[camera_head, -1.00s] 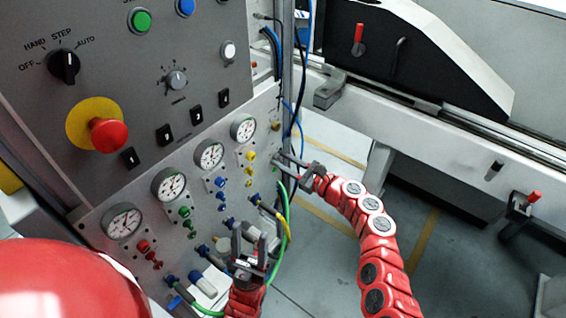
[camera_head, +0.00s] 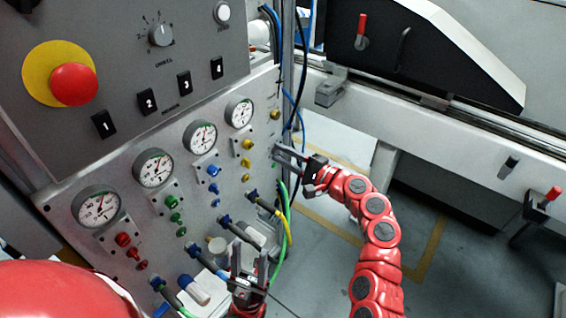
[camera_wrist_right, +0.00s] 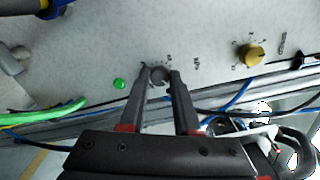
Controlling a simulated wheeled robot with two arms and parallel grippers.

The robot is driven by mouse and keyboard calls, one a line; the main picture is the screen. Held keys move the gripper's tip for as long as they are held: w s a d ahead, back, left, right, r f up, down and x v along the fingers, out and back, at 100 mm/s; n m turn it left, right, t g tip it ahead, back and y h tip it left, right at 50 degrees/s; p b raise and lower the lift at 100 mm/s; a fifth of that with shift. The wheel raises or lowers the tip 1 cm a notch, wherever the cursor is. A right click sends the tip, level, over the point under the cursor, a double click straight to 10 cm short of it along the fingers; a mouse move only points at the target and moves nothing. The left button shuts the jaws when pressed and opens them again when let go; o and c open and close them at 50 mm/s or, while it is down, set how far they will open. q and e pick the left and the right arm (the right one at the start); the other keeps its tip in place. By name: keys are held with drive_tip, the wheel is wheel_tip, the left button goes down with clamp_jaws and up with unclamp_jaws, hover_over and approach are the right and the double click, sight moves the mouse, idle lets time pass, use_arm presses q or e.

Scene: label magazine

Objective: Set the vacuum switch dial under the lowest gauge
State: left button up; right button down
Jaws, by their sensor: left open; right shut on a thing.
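A row of several round white gauges runs across the grey panel (camera_head: 62,200). The gauge lowest in the head view (camera_head: 97,207) is at the left, with a red knob (camera_head: 122,240) and a smaller red fitting (camera_head: 141,265) below it. My right gripper (camera_head: 279,153) is at the panel's right edge. In the right wrist view its fingers are shut on a small dark grey dial (camera_wrist_right: 159,76) with markings around it. A brass-yellow dial (camera_wrist_right: 251,55) sits apart to its right. My left gripper (camera_head: 250,262) is open and empty in front of the hose fittings.
A green button (camera_wrist_right: 119,84) is left of the held dial. Green and yellow hoses (camera_head: 284,225) hang between my grippers. Blue and black cables (camera_head: 297,95) run down beside the panel edge. A red emergency stop (camera_head: 74,84) protrudes at upper left. Open floor lies right of the panel.

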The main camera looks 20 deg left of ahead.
drive_tip(key=n+b, duration=0.2)
drive_tip(key=b, duration=0.1)
drive_tip(key=n+b, duration=0.2)
drive_tip(key=n, duration=0.1)
drive_tip(key=n+b, duration=0.3)
drive_tip(key=shift+f+b, duration=0.35)
drive_tip(key=shift+f, duration=0.05)
drive_tip(key=shift+r+n+b, duration=0.2)
drive_tip(key=shift+n+b, duration=1.1)
drive_tip(key=shift+n, duration=0.1)
drive_tip(key=c, duration=0.6)
unclamp_jaws()
drive_tip(key=shift+r, duration=0.1)
